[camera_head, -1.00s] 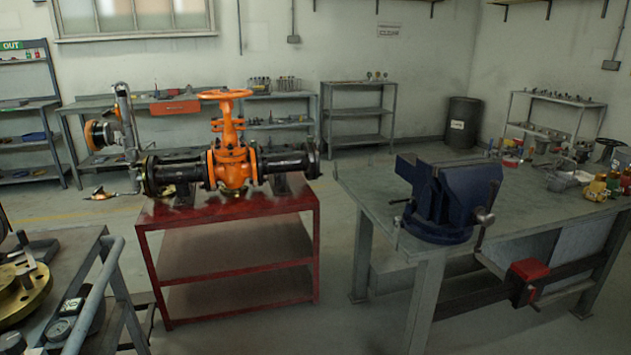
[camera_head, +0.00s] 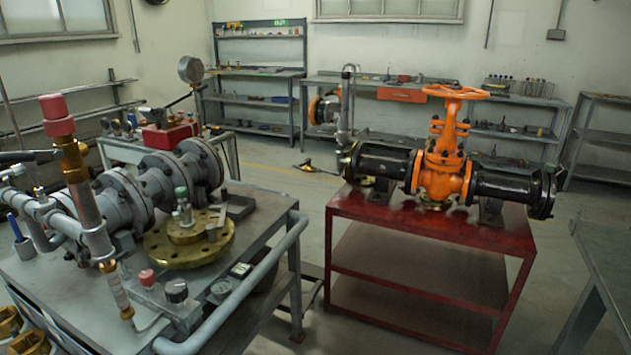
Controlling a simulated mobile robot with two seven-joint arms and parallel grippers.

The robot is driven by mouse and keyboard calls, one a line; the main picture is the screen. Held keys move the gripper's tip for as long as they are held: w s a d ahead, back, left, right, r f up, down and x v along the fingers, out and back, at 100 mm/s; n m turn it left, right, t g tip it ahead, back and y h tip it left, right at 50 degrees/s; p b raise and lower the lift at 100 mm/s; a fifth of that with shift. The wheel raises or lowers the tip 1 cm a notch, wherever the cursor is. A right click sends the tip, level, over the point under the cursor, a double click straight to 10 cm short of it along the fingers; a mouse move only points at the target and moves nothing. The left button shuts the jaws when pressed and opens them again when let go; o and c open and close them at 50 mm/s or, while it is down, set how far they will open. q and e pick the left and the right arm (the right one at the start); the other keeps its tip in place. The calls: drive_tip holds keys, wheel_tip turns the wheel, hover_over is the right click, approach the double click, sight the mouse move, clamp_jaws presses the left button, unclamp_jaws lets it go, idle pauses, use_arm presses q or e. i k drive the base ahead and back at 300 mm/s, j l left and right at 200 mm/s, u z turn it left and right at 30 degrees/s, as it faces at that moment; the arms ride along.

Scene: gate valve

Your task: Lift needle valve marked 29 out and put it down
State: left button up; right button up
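I cannot make out a needle valve marked 29; no number tag is readable here. Small fittings stand on the far racks, too small to tell apart. Yellow brass fittings (camera_head: 10,322) show at the lower left edge, partly cut off. An orange gate valve (camera_head: 443,165) with a handwheel (camera_head: 456,92) sits in a black pipe run on a red bench (camera_head: 430,225). Neither of my grippers is in view.
A grey cart (camera_head: 75,300) with flanged pipe (camera_head: 185,170) and a brass flange (camera_head: 188,240) fills the left foreground. A grey table (camera_head: 610,250) edges in at right. A shelf unit (camera_head: 258,72) with a green sign stands behind.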

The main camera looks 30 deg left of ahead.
sight(187, 217)
drive_tip(key=i+u, duration=0.25)
drive_tip(key=u, duration=0.2)
drive_tip(key=i+l+u, duration=0.2)
drive_tip(key=u, duration=0.25)
drive_tip(key=i+l+u, duration=0.25)
drive_tip(key=u, duration=0.2)
drive_tip(key=i+l+u, duration=0.15)
drive_tip(key=l+u, duration=0.3)
drive_tip(key=i+l+u, duration=0.25)
drive_tip(key=l, duration=0.15)
drive_tip(key=l+u, duration=0.3)
drive_tip(key=l, duration=0.15)
drive_tip(key=i+l+u, duration=0.1)
drive_tip(key=l+u, duration=0.15)
drive_tip(key=l, duration=0.25)
